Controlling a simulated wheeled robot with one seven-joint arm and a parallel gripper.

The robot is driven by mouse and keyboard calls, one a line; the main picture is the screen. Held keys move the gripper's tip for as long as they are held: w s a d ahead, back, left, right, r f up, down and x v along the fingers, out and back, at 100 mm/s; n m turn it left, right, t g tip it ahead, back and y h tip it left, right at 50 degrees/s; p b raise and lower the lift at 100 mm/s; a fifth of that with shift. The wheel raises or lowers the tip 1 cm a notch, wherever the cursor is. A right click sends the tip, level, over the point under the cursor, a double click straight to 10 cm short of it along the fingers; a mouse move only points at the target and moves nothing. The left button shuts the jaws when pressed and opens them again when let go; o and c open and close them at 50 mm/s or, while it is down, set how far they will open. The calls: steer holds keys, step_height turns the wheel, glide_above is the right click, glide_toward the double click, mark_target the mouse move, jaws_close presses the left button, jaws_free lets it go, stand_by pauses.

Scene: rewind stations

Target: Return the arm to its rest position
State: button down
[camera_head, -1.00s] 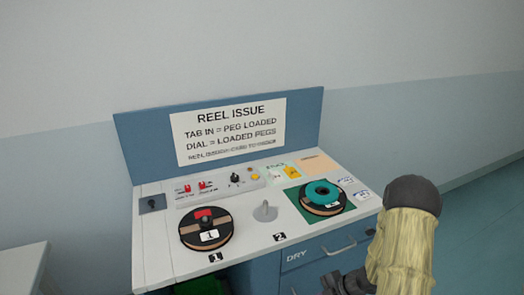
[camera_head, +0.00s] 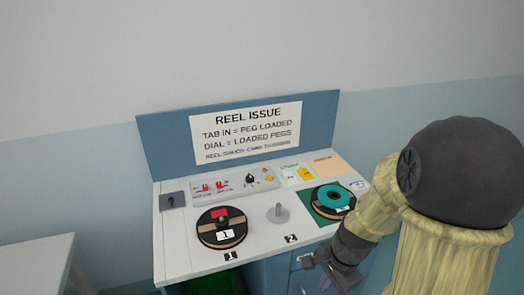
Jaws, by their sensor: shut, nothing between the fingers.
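My arm (camera_head: 450,190) fills the right side of the head view, bent at a large dark joint, with pale yellow ribbed covering. My gripper (camera_head: 318,272) hangs from its dark wrist at the lower right, in front of the station's front edge. It is shut and holds nothing. It covers part of the drawer front. The reel station (camera_head: 170,240) stands in front of me. A reel with a teal ring (camera_head: 333,197) sits on a green square at the right.
An empty grey peg (camera_head: 278,213) stands between the reels, near label 2. A switch panel (camera_head: 234,183) and a blue backboard with a sign (camera_head: 246,132) are behind. A pale table (camera_head: 38,262) is at the lower left. A dark green bin (camera_head: 210,283) shows below the counter.

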step_height(320, 180, up, 8)
steer(key=s+n+t+h+p, duration=0.1)
steer(key=s+n+p, duration=0.1)
steer(key=n, duration=1)
steer(key=shift+s+a+f+n+t+h, duration=0.15)
steer(key=shift+s+n+t+h, duration=0.15)
steer(key=shift+t+h, duration=0.1)
